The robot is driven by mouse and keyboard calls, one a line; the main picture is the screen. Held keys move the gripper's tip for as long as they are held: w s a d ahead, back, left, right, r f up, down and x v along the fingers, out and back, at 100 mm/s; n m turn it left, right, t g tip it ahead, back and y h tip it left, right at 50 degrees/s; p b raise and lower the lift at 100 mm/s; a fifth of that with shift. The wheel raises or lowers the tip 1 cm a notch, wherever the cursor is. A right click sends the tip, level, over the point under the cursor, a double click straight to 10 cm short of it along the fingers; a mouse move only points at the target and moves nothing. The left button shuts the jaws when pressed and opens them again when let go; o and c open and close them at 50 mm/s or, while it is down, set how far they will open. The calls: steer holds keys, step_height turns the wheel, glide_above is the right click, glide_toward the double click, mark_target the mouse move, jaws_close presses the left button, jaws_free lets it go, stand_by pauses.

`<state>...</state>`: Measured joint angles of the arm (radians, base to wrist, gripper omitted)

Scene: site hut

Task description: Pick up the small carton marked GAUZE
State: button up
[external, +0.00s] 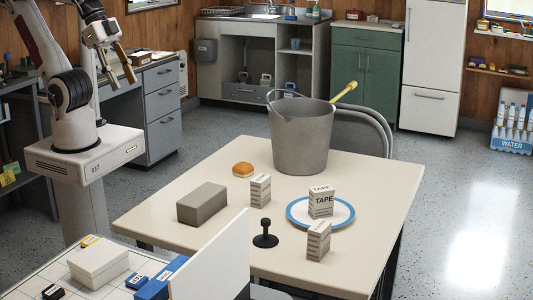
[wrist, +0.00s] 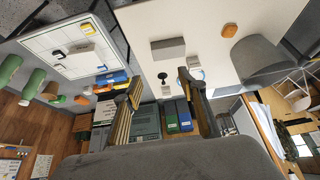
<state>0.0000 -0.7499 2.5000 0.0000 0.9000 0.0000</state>
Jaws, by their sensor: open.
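Three small pale cartons stand on the table in the external view. One carton (external: 260,190) is near the middle, by the grey block. One marked TAPE (external: 321,202) stands on a blue-rimmed plate (external: 292,219). Another carton (external: 318,240) stands in front of the plate. I cannot read GAUZE on any of them; the print on the other two is too small. My gripper (external: 118,66) is open and empty, high at the upper left, well away from the cartons. Its two fingers also show in the wrist view (wrist: 160,84), where a small carton (wrist: 192,61) is partly hidden by a finger.
A tall grey bucket (external: 300,140) with a yellow-handled tool stands at the table's back. A grey block (external: 202,204), a bun (external: 243,169) and a black knobbed stand (external: 265,236) are near the cartons. A white panel (external: 215,265) rises at the front. The table's right side is clear.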

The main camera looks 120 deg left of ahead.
steer(key=shift+o, duration=0.4)
steer(key=o, duration=0.5)
steer(key=shift+w, duration=0.1)
steer(key=w+a+f+t+y, duration=0.1)
steer(key=w+a+f, duration=0.4)
steer(key=w, duration=0.5)
steer(key=w+a+f+t+y, duration=0.1)
steer(key=w+a+f+t, duration=0.15)
steer(key=w+a, duration=0.55)
steer(key=shift+w+a+f+m+t+h, duration=0.1)
steer(key=shift+w+a+f+t+h, duration=0.85)
steer(key=shift+f, duration=2.25)
steer(key=shift+w+d+f+m+t, duration=0.1)
steer(key=shift+w+f+t, duration=0.4)
steer(key=shift+w+f, duration=1.9)
steer(key=shift+w+a+f+m+t+h, duration=0.1)
steer(key=shift+w+a+f+t+h, duration=0.5)
steer(key=shift+f, duration=3.35)
